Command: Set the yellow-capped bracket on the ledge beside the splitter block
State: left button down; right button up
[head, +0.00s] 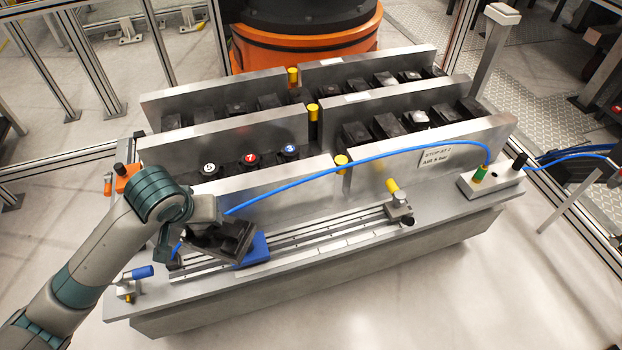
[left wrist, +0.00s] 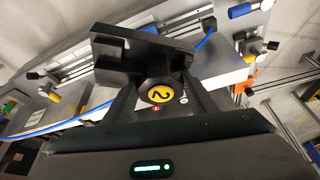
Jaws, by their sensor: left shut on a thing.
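My left gripper (head: 207,210) is shut on a black bracket (head: 226,238), held over the left part of the front ledge (head: 300,262). In the left wrist view the bracket (left wrist: 135,55) sits in the jaws (left wrist: 160,112), its round yellow cap (left wrist: 161,93) marked 2 facing the camera. The cap is hidden in the head view. I take the pale block (head: 488,182) at the ledge's right end, with green and black fittings and a blue hose, to be the splitter block. The bracket is far left of it. My right gripper is not in view.
A slotted rail (head: 330,235) runs along the ledge, with a blue block (head: 255,250) near the bracket and a yellow-knobbed clamp (head: 398,207) farther right. The blue hose (head: 380,152) arches over the ledge. Plate-walled rows behind hold several black brackets, some with numbered caps (head: 250,159).

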aim_at(446, 196)
jog(key=i+l, duration=0.1)
jog(key=l, duration=0.55)
jog(key=i+l, duration=0.1)
jog(key=l, duration=1.2)
jog(key=i+l, duration=0.15)
jog(key=l, duration=0.5)
jog(key=i+l, duration=0.1)
jog(key=l, duration=0.55)
jog(key=i+l, duration=0.1)
jog(key=l, duration=1.15)
jog(key=i, duration=0.05)
